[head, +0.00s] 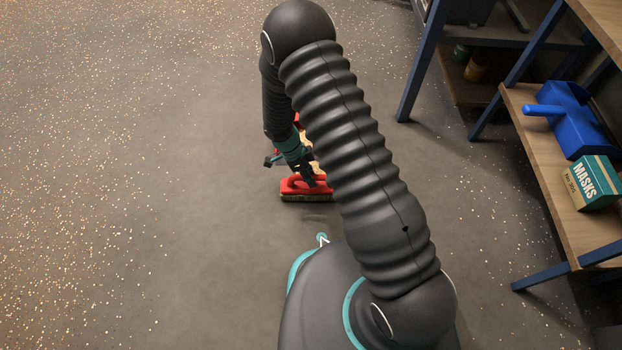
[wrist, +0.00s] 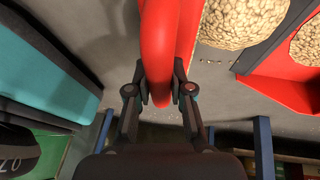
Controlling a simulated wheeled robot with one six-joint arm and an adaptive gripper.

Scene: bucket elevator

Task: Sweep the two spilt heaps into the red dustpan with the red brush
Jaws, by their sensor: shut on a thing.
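My gripper (wrist: 160,88) is shut on the red brush's loop handle (wrist: 158,45) in the wrist view. In the head view the red brush (head: 307,186) is low at the floor, bristles down, below my gripper (head: 306,176). A tan, grainy heap (wrist: 241,18) lies right beside the brush in the wrist view. A second tan heap (wrist: 309,44) shows at the right edge, against the red dustpan (wrist: 283,88), and looks to be inside it. A few crumbs lie on the floor between. In the head view my arm hides most of the dustpan and heaps.
A wooden shelf unit with blue legs (head: 427,60) stands at the right. Pale specks cover the floor at left. The grey floor (head: 215,200) left of my arm is clear of large objects.

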